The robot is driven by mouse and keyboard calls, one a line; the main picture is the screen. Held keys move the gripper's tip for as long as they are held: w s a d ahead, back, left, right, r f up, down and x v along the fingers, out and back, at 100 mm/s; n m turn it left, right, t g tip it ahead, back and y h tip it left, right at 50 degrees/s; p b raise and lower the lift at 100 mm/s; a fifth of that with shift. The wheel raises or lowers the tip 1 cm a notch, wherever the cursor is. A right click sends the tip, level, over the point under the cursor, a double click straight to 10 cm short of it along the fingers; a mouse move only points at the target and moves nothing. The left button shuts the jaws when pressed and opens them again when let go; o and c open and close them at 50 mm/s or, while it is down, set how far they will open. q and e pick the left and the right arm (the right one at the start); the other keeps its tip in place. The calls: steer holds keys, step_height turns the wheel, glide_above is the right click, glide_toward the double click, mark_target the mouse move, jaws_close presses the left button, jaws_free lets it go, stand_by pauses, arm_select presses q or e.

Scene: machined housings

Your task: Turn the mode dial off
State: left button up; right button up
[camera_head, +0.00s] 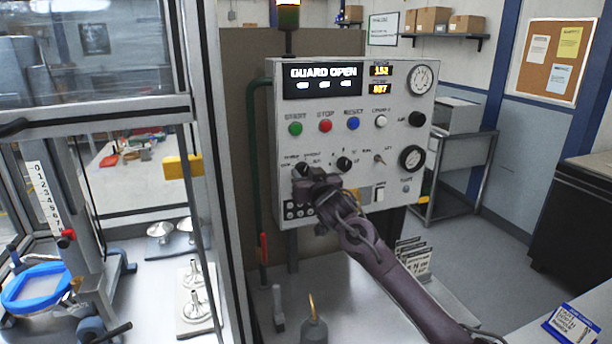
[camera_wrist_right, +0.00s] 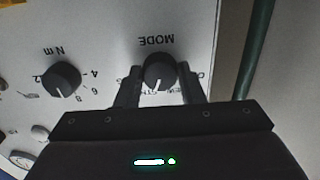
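The mode dial (camera_wrist_right: 158,71) is a round black knob with a white pointer line, under the upside-down word MODE in the right wrist view. Its pointer aims toward the bottom of that picture, slightly left. Some position labels around it are covered by my fingers. My right gripper (camera_wrist_right: 160,90) is open, with one finger on each side of the dial; a small gap shows at least on the right side. In the head view my right gripper (camera_head: 304,174) is at the lower left of the grey control panel (camera_head: 335,125) and largely hides the dial. My left gripper is not in view.
A second black dial marked N m (camera_wrist_right: 60,78) is beside the mode dial. Green, red and blue buttons (camera_head: 325,126) sit above in the head view. A green pipe (camera_head: 253,160) runs along the panel's left side, near a glazed machine frame.

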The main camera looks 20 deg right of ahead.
steer(key=shift+c, duration=1)
steer(key=shift+n, duration=0.3)
steer(key=shift+f+n+b, duration=0.15)
steer(key=shift+n+b, duration=0.6)
steer(key=shift+n, duration=0.15)
steer(key=n+b, duration=0.3)
steer(key=n, duration=0.3)
steer(key=shift+d, duration=0.1)
steer(key=n+b, duration=0.2)
steer(key=n, duration=0.3)
steer(key=shift+n+b, duration=1.25)
steer(key=shift+n, duration=0.95)
